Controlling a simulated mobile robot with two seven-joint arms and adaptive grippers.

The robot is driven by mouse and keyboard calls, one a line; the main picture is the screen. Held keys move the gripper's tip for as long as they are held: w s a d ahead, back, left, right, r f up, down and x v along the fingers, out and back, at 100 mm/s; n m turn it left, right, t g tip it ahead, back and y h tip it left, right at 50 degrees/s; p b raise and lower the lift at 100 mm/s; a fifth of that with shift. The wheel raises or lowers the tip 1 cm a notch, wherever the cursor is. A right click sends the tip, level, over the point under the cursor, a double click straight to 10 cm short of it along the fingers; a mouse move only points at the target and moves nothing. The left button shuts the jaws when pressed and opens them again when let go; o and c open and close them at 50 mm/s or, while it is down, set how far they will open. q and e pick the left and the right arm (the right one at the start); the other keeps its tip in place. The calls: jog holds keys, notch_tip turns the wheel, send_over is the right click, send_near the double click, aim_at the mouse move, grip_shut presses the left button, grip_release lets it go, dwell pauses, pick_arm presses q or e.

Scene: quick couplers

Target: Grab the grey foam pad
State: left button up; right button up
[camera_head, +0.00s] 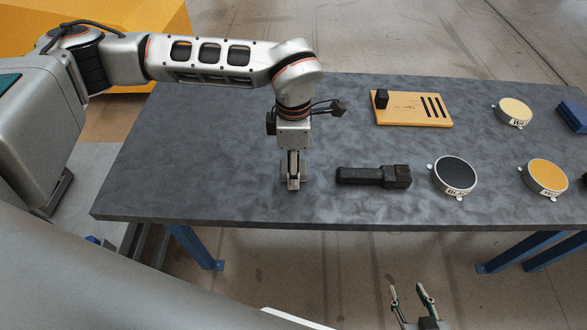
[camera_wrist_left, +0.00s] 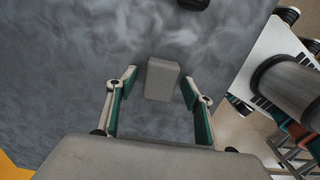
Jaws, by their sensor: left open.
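The grey foam pad (camera_wrist_left: 163,80) is a small light-grey block on the dark grey table. In the left wrist view it lies just ahead of and between the fingertips of my left gripper (camera_wrist_left: 158,84), which is open with a gap visible beside the pad. In the head view my left gripper (camera_head: 293,181) points down, low over the table near its front edge, and I cannot clearly make out the pad there. My right gripper (camera_head: 409,290) is open and empty, in front of the table at the bottom of the head view.
A black handled tool (camera_head: 372,176) lies right of my left gripper. Beyond it are a black-topped disc (camera_head: 455,174), an orange disc (camera_head: 547,175), a cream disc (camera_head: 514,111) and a blue block (camera_head: 573,116). A wooden board (camera_head: 413,109) lies behind. The table's left part is clear.

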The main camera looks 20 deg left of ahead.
pick_arm(q)
jog(key=c, duration=1)
jog(key=shift+r, duration=0.2)
